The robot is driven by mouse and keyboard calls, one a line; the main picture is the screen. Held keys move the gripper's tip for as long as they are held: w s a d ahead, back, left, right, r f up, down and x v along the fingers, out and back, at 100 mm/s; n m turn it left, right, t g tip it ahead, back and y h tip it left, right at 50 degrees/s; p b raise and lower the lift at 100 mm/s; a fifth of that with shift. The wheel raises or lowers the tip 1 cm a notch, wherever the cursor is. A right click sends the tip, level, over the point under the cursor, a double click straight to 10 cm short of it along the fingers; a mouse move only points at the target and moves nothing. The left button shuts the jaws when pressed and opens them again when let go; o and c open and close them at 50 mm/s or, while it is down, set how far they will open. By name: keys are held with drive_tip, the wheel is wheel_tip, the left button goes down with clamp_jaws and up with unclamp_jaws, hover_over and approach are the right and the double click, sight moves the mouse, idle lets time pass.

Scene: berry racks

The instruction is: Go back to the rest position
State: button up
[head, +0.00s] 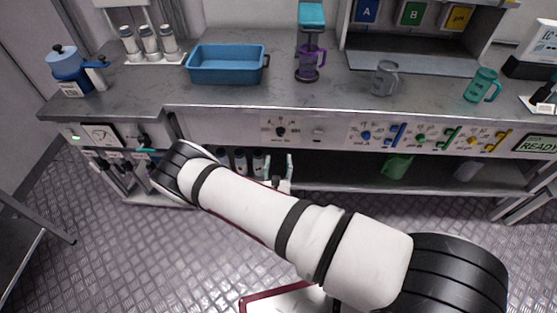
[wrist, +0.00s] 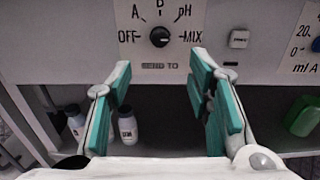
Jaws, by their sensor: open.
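My gripper (head: 279,171) is open and empty in front of the bench's control panel, just below the selector knob. In the wrist view my gripper (wrist: 164,105) shows two teal-lined fingers spread apart with nothing between them. The selector knob (wrist: 159,37) has marks OFF, A, B, pH and MIX, and its pointer is near B; it also shows in the head view (head: 281,131). The fingers are apart from the knob. My white arm crosses the middle of the head view and hides part of the lower shelf.
White bottles (wrist: 127,126) and a green container (wrist: 303,117) are on the shelf below. The floor (head: 110,240) at left is open.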

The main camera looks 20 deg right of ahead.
idle(0.3)
drive_tip(key=d+r+m+g+h, duration=0.3)
drive_tip(key=d+r+m+h, duration=0.15)
drive_tip(key=r, duration=0.45)
drive_tip(key=d+r+m+g+h, duration=0.3)
drive_tip(key=r+m+h, duration=0.25)
drive_tip(key=r, duration=0.25)
drive_tip(key=s+d+r+m+g, duration=0.3)
drive_tip(key=s+r+m+g, duration=0.1)
drive_tip(key=r+m+g, duration=0.15)
drive_tip(key=s+d+r+m+g, duration=0.4)
drive_tip(key=r+m, duration=0.1)
drive_tip(key=r, duration=0.2)
drive_tip(key=s+r+m+g+y, duration=0.3)
drive_tip(key=s+r+m+y, duration=0.4)
drive_tip(key=s, duration=0.5)
drive_tip(key=s+a+r+m+t+y, duration=0.5)
drive_tip(key=s+a+r+y, duration=0.3)
drive_tip(key=s+a, duration=0.2)
drive_tip(key=shift+a+r+t+y, duration=0.15)
drive_tip(key=shift+r+t+y, duration=0.2)
drive_tip(key=shift+t, duration=0.2)
